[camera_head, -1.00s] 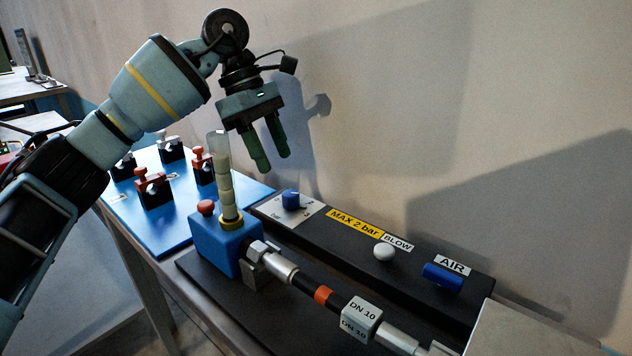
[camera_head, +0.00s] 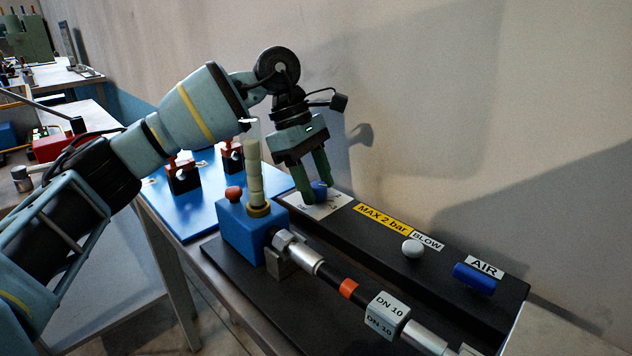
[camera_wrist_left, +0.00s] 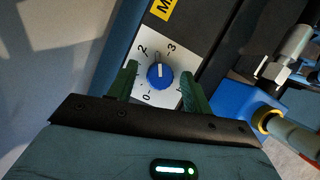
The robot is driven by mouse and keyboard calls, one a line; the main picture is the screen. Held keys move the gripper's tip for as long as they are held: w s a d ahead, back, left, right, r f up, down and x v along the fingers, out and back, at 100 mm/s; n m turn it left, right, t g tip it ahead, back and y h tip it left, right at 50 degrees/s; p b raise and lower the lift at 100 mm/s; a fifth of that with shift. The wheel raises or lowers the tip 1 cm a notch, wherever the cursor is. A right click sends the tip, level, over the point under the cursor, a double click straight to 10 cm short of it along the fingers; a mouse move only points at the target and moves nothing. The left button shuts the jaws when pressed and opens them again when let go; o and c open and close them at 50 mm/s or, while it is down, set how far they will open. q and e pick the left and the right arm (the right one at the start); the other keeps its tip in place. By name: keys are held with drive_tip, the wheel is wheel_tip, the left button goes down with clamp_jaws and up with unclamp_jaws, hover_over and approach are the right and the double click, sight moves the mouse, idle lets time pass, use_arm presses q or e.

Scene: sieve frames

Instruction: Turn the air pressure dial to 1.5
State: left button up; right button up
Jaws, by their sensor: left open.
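The air pressure dial is a blue knob (camera_head: 320,188) with a white mark, on a white scale plate (camera_head: 333,208) at the far end of the black panel. In the left wrist view the knob (camera_wrist_left: 160,76) has its white mark pointing up, between the 2 and the 3. The 0 shows lower left; the scale's left side is partly hidden by a finger. My left gripper (camera_head: 317,188) is open and points down, its green fingers on either side of the knob. In the left wrist view the fingers (camera_wrist_left: 159,85) appear apart from it. My right gripper is not in view.
The panel also carries a white BLOW button (camera_head: 413,248) and a blue AIR knob (camera_head: 474,278). A blue block (camera_head: 250,232) with a tall pale tube (camera_head: 254,170) stands close beside my left gripper. A wall rises behind the panel.

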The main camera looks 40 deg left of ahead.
use_arm(q)
drive_tip(key=shift+f, duration=0.1)
drive_tip(key=c, duration=1)
